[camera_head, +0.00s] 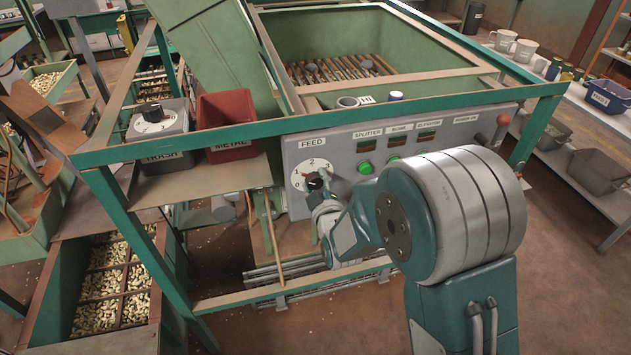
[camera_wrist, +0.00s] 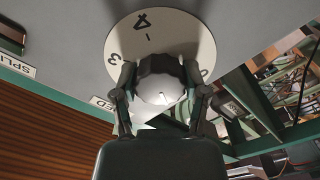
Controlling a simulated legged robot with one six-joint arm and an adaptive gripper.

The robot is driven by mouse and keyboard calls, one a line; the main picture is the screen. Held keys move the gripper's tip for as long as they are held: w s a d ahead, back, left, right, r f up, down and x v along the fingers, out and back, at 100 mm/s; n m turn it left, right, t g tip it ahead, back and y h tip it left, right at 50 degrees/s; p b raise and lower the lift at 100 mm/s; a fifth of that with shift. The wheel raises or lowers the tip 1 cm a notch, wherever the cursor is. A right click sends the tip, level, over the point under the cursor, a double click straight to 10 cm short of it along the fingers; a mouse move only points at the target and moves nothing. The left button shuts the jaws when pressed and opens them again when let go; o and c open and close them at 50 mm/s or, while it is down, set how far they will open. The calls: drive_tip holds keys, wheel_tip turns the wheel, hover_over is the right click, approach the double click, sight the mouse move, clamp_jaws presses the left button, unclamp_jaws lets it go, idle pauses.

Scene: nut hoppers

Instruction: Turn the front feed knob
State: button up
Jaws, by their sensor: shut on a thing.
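The front feed knob (camera_head: 314,181) is a dark knob on a pale numbered dial (camera_head: 313,165), under the FEED label on the grey control panel (camera_head: 350,146). In the wrist view the dial (camera_wrist: 160,35) fills the top middle, with the knob's grey round face (camera_wrist: 160,88) in front of it. My gripper (camera_wrist: 161,95) has one finger on each side of the knob and is shut on it. In the head view my gripper (camera_head: 318,192) reaches the knob from below right, and my arm hides part of the panel. The knob's pointer is hard to read.
Green buttons (camera_head: 365,167) sit right of the dial. A green frame rail (camera_head: 290,126) runs above the panel. Nut trays (camera_head: 105,283) stand lower left.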

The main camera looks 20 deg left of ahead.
drive_tip(key=shift+a, duration=0.1)
drive_tip(key=o, duration=0.9)
drive_tip(key=shift+o, duration=1.2)
drive_tip(key=shift+a, duration=0.15)
drive_tip(key=shift+s+d, duration=0.4)
drive_tip(key=shift+s, duration=0.05)
drive_tip(key=v, duration=1.1)
drive_tip(key=shift+f, duration=0.15)
